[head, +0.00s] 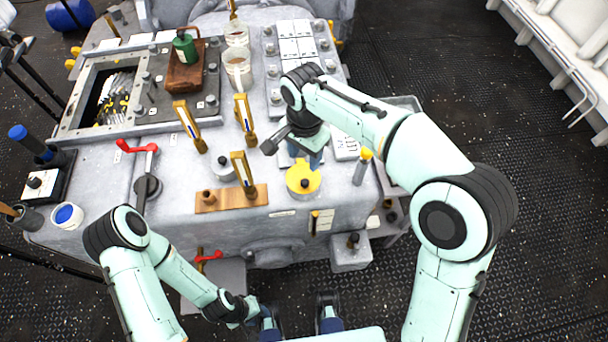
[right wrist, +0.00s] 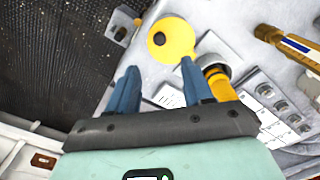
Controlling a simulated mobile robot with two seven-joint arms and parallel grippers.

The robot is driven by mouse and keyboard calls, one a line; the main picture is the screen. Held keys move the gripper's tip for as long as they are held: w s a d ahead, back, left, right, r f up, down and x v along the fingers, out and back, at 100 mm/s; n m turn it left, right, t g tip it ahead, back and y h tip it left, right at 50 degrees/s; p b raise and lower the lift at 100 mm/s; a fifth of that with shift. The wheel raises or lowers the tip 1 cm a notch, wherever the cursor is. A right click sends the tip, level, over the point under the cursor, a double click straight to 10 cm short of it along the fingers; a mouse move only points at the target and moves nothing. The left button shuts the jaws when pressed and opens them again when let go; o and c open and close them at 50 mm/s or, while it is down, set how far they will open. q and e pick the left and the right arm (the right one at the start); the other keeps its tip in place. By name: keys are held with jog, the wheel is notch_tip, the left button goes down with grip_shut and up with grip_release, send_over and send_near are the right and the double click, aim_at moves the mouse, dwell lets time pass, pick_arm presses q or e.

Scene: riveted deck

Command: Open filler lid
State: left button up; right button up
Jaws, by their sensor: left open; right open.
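The filler lid looks to be the round yellow lid (head: 303,181) with a dark knob, on the front of the grey machine. My left gripper (head: 262,314) is low in front of the machine, partly hidden.
Brass-framed gauges (head: 244,170) stand left of the lid, one on a wooden strip (head: 208,204). A yellow-capped grey cylinder (head: 362,167) stands to the right. A red-handled lever (head: 138,148) and glass jars (head: 238,68) are further off. Dark deck is clear at right.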

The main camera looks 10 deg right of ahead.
aim_at(305, 181)
notch_tip(305, 181, down, 11)
jog(key=shift+d+f+b, duration=0.1)
jog(key=shift+f+b, duration=0.1)
jog(key=shift+b, duration=0.55)
grip_shut()
